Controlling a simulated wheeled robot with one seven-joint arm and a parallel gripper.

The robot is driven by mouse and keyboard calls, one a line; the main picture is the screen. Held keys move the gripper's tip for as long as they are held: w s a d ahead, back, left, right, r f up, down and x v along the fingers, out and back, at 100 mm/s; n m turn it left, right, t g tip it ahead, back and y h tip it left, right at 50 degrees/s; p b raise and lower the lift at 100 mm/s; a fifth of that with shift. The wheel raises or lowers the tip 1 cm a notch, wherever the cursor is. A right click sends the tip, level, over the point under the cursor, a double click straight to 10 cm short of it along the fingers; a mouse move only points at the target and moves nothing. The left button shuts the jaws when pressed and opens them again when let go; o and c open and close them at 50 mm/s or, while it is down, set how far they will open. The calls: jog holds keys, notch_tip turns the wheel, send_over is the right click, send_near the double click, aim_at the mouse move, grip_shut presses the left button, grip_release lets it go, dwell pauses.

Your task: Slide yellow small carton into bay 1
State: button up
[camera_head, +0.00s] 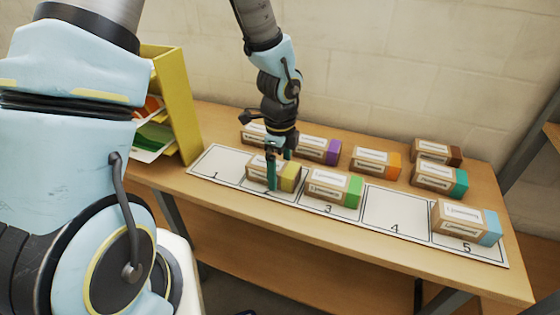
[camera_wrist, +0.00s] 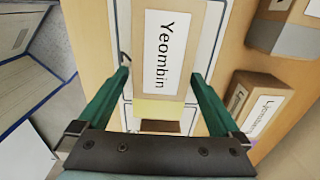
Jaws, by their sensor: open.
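The yellow small carton (camera_head: 288,178), a brown box with a white label and a yellow end, lies on bay 2 of the white mat. Bay 1 (camera_head: 214,164), at the left end of the mat, is empty. My gripper (camera_head: 273,170) points down at the carton, its green fingers open on either side of it. In the wrist view the carton (camera_wrist: 152,15) lies between the two fingers (camera_wrist: 158,88), with its label upward and its yellow end toward the palm. I cannot tell whether either finger touches it.
A green-ended carton (camera_head: 333,187) stands in bay 3 and a light-blue-ended one (camera_head: 465,220) in bay 5. Bay 4 (camera_head: 395,212) is empty. Purple (camera_head: 319,149), orange (camera_head: 375,162), teal (camera_head: 440,178) and brown (camera_head: 437,152) cartons stand behind. A yellow rack (camera_head: 180,105) rises left of bay 1.

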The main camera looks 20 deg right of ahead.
jog(key=shift+c, duration=0.2)
jog(key=c, duration=1.5)
jog(key=shift+w+a+p, duration=3.05)
jog(key=shift+w+a, duration=2)
jog(key=shift+w, duration=0.05)
jog(key=o, duration=1.5)
jog(key=shift+o, duration=0.2)
notch_tip(320, 180, up, 6)
jog(key=p, duration=0.5)
